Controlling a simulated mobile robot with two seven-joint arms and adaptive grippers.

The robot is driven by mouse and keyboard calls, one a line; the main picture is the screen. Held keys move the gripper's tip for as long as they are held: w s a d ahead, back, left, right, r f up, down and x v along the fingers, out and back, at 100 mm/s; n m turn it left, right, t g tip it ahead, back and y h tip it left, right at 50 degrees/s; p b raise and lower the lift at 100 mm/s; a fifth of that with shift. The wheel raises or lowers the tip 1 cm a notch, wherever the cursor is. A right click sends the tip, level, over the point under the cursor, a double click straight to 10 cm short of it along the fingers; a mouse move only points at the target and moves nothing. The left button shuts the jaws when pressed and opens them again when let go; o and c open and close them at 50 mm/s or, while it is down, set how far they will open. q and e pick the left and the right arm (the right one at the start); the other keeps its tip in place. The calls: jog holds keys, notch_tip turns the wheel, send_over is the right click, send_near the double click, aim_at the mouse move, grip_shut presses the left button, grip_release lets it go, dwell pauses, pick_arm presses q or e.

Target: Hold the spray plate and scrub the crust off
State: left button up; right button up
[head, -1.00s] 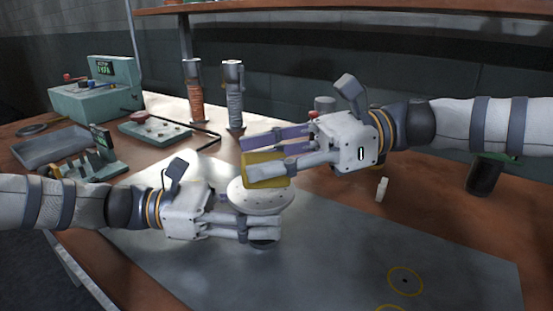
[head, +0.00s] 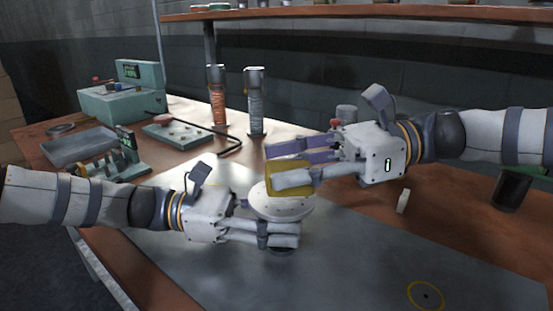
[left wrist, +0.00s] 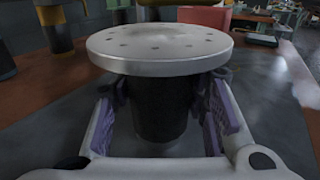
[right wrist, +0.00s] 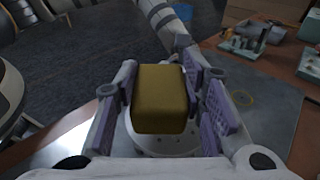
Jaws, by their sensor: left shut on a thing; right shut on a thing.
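The spray plate (head: 283,204) is a pale round disc with small holes. In the left wrist view the plate (left wrist: 160,52) sits on a dark cylindrical stem (left wrist: 160,108). My left gripper (head: 283,236) is shut on that stem below the disc. A yellow block-like scrubber (head: 290,186) is held in my right gripper (head: 305,162), over the plate's back part. In the right wrist view the scrubber (right wrist: 161,98) sits between the fingers, with the plate (right wrist: 160,145) behind it. I cannot tell whether it touches the disc. No distinct crust is clear on the visible face.
A grey metal sheet (head: 350,270) covers the front of the bench. A small white piece (head: 403,201) and a dark cup (head: 511,190) stand at right. A grey tray (head: 82,147), a green instrument (head: 122,102) and two upright coiled cylinders (head: 256,100) are at back left.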

jog(key=shift+s+d, duration=0.75)
jog(key=shift+d, duration=0.25)
jog(key=shift+f, duration=0.2)
jog(key=shift+w+a+r, duration=0.1)
jog(key=shift+r, duration=3.35)
jog(key=shift+f, duration=0.1)
